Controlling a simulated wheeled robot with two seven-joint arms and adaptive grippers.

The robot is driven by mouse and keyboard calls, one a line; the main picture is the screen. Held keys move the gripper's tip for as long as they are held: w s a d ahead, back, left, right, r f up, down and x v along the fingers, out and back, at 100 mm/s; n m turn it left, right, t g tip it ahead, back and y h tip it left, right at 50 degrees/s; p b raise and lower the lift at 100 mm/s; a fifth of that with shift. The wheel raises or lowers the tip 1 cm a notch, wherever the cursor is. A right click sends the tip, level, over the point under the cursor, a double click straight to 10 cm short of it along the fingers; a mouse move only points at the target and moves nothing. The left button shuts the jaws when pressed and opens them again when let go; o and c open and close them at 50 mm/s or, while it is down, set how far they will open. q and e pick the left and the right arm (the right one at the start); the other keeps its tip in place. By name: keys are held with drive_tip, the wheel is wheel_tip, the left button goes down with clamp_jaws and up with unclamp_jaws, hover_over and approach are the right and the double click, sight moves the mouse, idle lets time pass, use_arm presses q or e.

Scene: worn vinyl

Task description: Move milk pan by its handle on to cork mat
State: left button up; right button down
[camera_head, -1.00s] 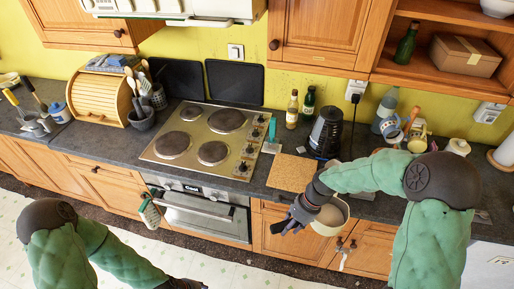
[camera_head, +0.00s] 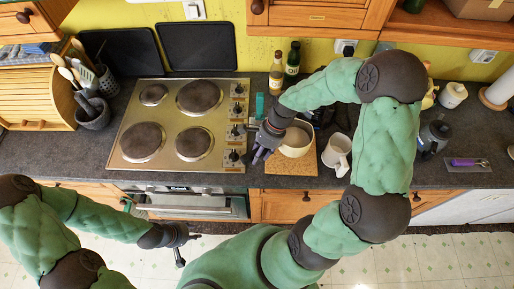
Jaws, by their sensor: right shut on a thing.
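The milk pan (camera_head: 296,141) is a cream, round pan with its open top facing up. In the head view it overlaps the cork mat (camera_head: 290,180), whose tan front part shows below it. I cannot tell whether the pan's base touches the mat or is slightly above it. My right gripper (camera_head: 262,154) is at the pan's left side, shut on its handle, which is mostly hidden by the gripper. My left gripper (camera_head: 186,248) is empty and open, low in front of the oven and away from the pan.
A white mug (camera_head: 337,154) stands close to the mat's right. The hob (camera_head: 172,105) is to the left. Two bottles (camera_head: 292,65) stand behind. A glass-like jug (camera_head: 435,137) and a purple-handled tool (camera_head: 466,162) are further right, with bare counter between.

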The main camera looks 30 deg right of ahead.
drive_tip(key=shift+r, duration=0.1)
drive_tip(key=shift+w, duration=0.1)
drive_tip(key=shift+a+p, duration=0.1)
drive_tip(key=shift+p, duration=0.25)
drive_tip(key=shift+f+b, duration=0.45)
drive_tip(key=shift+f, duration=0.15)
wheel_tip(320, 180, down, 4)
drive_tip(key=shift+r+b, duration=0.15)
drive_tip(key=shift+b, duration=1)
drive_tip(key=shift+p, duration=0.5)
drive_tip(key=shift+f+b, duration=0.4)
drive_tip(key=shift+f, duration=0.1)
idle(0.7)
